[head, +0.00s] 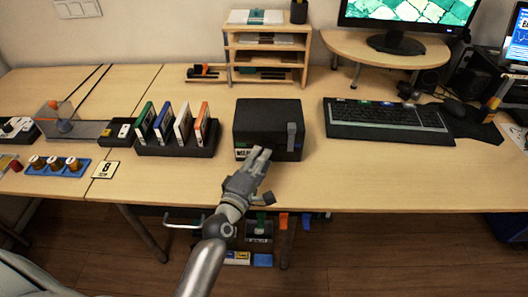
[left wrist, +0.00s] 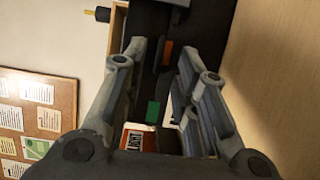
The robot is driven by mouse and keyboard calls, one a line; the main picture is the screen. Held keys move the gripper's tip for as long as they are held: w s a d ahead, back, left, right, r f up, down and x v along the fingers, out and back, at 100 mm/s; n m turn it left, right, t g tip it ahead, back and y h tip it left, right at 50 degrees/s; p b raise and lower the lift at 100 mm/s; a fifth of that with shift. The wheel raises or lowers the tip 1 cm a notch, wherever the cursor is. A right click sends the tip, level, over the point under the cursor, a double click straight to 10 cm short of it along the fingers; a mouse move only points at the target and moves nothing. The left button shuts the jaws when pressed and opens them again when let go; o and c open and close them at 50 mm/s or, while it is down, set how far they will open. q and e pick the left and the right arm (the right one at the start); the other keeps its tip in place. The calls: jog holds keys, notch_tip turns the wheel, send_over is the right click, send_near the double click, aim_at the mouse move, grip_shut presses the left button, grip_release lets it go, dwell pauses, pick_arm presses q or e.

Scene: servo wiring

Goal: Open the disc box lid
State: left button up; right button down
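The disc box (head: 268,116) is a black box on the desk, right of the rack of coloured cases. Its lid looks closed. A grey latch-like piece (head: 291,136) is on its right front, and a pale label is low on its left front. My left gripper (head: 258,154) is at the box's lower front, its fingers overlapping the front face; I cannot tell if they touch it. In the left wrist view my left gripper (left wrist: 162,55) is open, with dark surfaces and orange and green patches between its fingers. My right gripper is not in view.
A black rack of coloured cases (head: 176,148) stands just left of the box. A keyboard (head: 388,119) lies to the right, and a wooden shelf (head: 266,52) stands behind. The desk is clear in front of the keyboard.

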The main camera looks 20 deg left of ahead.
pick_arm(q)
jog(key=shift+w+d, duration=0.15)
jog(key=shift+w, duration=1.3)
grip_shut()
